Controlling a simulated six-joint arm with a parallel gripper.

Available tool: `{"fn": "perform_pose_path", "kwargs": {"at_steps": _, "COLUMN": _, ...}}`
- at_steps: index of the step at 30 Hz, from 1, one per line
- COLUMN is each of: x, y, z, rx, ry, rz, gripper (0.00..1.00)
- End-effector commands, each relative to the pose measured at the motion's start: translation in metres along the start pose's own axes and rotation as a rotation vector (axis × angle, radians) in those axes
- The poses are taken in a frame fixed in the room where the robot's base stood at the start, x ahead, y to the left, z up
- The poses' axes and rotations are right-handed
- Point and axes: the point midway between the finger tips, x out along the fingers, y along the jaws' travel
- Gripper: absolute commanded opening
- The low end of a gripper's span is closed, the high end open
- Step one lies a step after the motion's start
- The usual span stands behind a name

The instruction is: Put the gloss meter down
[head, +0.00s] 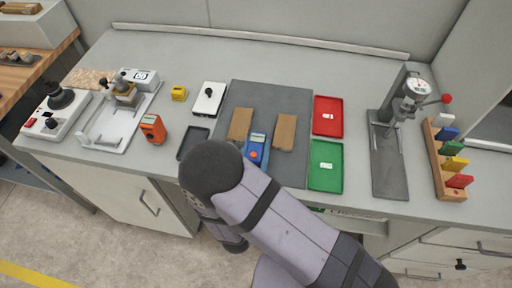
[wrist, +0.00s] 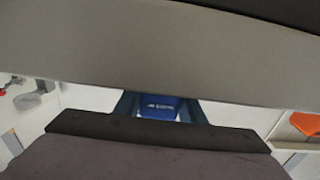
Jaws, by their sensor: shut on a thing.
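The gloss meter is a blue box with a pale top label and an orange-red spot (head: 257,147), seen in the head view between two brown panels. In the wrist view its blue face with white lettering (wrist: 158,106) shows between the fingers of my gripper (wrist: 158,112), which is shut on it.
Brown panels (head: 240,124) (head: 284,132) lie on either side of the meter. A red tray (head: 328,130) and a green tray (head: 326,182) lie right, a dark empty tray (head: 193,144) left. An orange device (head: 152,129) stands further left. The mat's upper part is clear.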

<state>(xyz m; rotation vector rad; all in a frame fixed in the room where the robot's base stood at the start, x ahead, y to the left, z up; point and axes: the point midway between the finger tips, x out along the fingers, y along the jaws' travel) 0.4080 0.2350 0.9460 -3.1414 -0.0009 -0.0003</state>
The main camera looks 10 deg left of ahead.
Motion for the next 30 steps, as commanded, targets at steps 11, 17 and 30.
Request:
{"fn": "perform_pose_path", "kwargs": {"at_steps": 11, "x": 0.000, "y": 0.000, "z": 0.003, "rx": 0.000, "ry": 0.000, "rz": 0.000, "gripper": 0.55}}
{"fn": "perform_pose_path", "kwargs": {"at_steps": 17, "x": 0.000, "y": 0.000, "z": 0.002, "rx": 0.000, "ry": 0.000, "rz": 0.000, "gripper": 0.55}}
{"fn": "perform_pose_path", "kwargs": {"at_steps": 30, "x": -0.039, "y": -0.002, "z": 0.002, "rx": 0.000, "ry": -0.001, "rz": -0.006, "gripper": 0.55}}
